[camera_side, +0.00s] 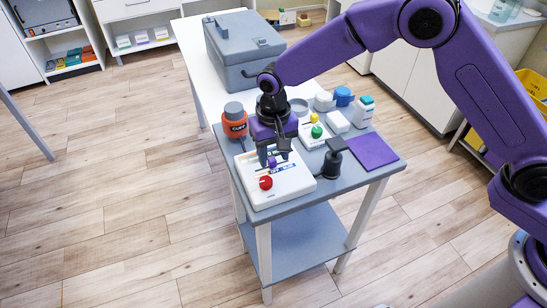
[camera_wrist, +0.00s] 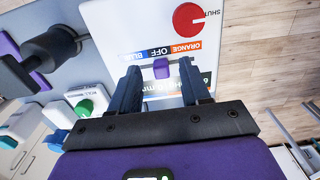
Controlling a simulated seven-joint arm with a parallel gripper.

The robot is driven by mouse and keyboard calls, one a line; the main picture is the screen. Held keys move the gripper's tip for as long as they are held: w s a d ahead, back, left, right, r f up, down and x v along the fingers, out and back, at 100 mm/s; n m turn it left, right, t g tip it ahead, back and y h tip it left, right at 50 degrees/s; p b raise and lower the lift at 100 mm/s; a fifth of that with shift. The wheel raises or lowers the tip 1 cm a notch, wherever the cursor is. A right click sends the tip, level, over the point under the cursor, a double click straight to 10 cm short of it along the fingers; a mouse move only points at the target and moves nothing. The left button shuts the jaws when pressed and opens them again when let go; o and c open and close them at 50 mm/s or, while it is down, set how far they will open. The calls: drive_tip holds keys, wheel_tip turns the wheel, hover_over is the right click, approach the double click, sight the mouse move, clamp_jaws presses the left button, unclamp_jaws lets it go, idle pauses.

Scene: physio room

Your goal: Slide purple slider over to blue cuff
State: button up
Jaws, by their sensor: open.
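The purple slider (camera_wrist: 161,68) sits on a white control box (camera_side: 290,190), beside the black OFF label (camera_wrist: 158,51) in the wrist view. The orange label (camera_wrist: 187,47) is to its right and the blue label (camera_wrist: 130,56) to its left. In the side view the slider (camera_side: 272,163) shows small below my gripper (camera_side: 273,154). My gripper is open, with one finger on each side of the slider in the wrist view (camera_wrist: 159,72). Gaps show between fingers and slider; I cannot tell their exact height. The slider's slot is partly hidden by the fingers.
A red knob (camera_side: 266,183) is on the box near its front left. An orange container (camera_side: 235,121) marked CUFF stands left of the arm. A black cylinder (camera_side: 332,164) stands at the box's right; a purple mat (camera_side: 372,151) lies beyond. A grey case (camera_side: 240,50) is behind.

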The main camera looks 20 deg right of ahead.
sight(288, 163)
drive_tip(key=shift+f, duration=1.1)
clamp_jaws()
drive_tip(key=shift+d, duration=2.05)
drive_tip(key=shift+c, duration=0.5)
unclamp_jaws()
drive_tip(key=shift+d, duration=0.1)
drive_tip(key=shift+o, duration=0.5)
wheel_tip(288, 163, up, 18)
drive_tip(key=shift+f, duration=0.25)
